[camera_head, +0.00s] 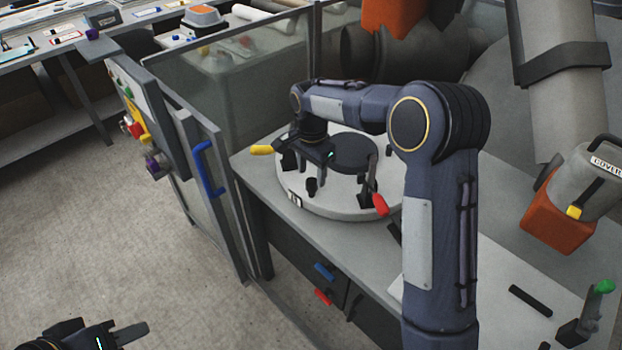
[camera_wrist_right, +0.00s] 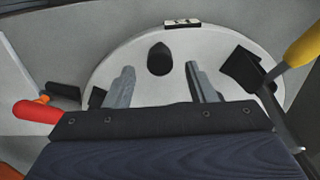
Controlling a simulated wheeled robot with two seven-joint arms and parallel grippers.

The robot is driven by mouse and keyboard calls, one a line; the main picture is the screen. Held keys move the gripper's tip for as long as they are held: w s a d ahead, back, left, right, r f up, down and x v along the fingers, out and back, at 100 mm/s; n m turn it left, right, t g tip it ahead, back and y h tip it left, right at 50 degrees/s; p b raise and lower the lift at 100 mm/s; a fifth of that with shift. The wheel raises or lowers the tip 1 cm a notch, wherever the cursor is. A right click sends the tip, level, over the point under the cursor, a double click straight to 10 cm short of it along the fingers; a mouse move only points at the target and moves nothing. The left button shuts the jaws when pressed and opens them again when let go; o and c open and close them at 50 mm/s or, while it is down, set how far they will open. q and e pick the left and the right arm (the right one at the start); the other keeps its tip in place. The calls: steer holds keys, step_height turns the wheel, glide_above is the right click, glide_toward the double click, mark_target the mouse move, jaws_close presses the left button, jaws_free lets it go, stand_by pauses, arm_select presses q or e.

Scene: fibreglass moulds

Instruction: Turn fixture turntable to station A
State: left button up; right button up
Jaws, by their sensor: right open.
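The fixture turntable (camera_head: 340,208) is a round pale disc on the grey bench, with a dark round centre (camera_head: 353,152). A small dark upright knob (camera_head: 312,187) stands near its rim and also shows in the right wrist view (camera_wrist_right: 160,58). A small black-and-white plate (camera_head: 295,199) is on the rim; its marking is too small to read. My right gripper (camera_wrist_right: 162,82) is open above the disc, with its fingers apart and the knob showing beyond the gap, not visibly gripped. My left gripper (camera_head: 105,334) is at the bottom left, cut by the frame edge, away from the turntable.
Clamps with a yellow handle (camera_head: 261,150) and a red handle (camera_head: 380,205) stand on the disc. A glazed guard panel (camera_head: 235,75) and a door with a blue handle (camera_head: 207,169) are to the left. An orange-and-grey machine part (camera_head: 558,222) is at right. Floor at left is clear.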

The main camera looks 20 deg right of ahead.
mark_target(312, 180)
steer(key=shift+f, duration=1.9)
jaws_close()
